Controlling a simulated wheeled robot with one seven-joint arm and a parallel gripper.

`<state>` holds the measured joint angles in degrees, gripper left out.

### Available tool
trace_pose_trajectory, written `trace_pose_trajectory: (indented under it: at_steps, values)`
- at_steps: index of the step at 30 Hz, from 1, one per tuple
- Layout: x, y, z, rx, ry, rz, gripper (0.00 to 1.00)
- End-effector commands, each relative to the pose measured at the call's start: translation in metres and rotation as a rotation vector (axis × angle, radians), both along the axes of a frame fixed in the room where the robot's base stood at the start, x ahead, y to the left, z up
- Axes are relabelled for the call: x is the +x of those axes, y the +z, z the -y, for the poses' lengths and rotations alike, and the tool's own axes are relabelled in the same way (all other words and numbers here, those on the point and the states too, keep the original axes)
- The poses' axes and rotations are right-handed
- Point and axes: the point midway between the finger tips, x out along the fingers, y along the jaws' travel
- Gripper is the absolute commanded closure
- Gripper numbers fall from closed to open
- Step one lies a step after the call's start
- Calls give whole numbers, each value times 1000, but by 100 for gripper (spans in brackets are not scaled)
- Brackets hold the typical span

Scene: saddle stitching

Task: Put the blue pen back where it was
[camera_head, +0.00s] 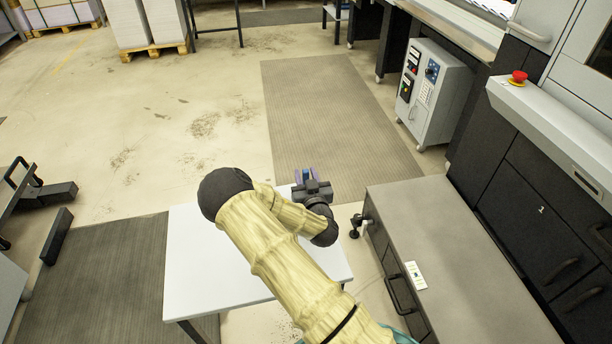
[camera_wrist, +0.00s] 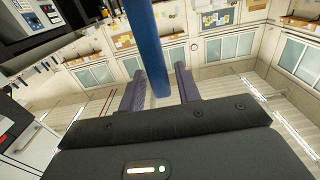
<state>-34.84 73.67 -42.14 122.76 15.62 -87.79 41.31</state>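My gripper (camera_head: 306,174) is above the far right corner of the white table (camera_head: 197,253) in the head view, its fingers pointing away from my body. Between its fingers is a small patch of blue. In the wrist view, the blue pen (camera_wrist: 145,42) runs down from the top edge and ends between the two purple fingers (camera_wrist: 160,82). The fingers appear shut on it, though thin gaps seem to show beside it. The pen's other end is out of the wrist view. The pen's earlier resting place cannot be told from these frames.
A grey low cabinet (camera_head: 455,250) stands right of the table. A control box (camera_head: 436,92) and a machine with a red button (camera_head: 518,77) are further right. The visible tabletop is bare, partly hidden by my arm.

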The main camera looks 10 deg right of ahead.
Motion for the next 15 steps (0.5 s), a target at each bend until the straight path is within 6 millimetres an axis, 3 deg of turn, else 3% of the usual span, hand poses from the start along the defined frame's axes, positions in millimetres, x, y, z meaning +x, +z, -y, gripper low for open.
trace_pose_trajectory:
  at_steps: [12,15]
  values:
    - [0,5,0,-1,0,0,61]
    - [-9,2,1,0,-1,-1,61]
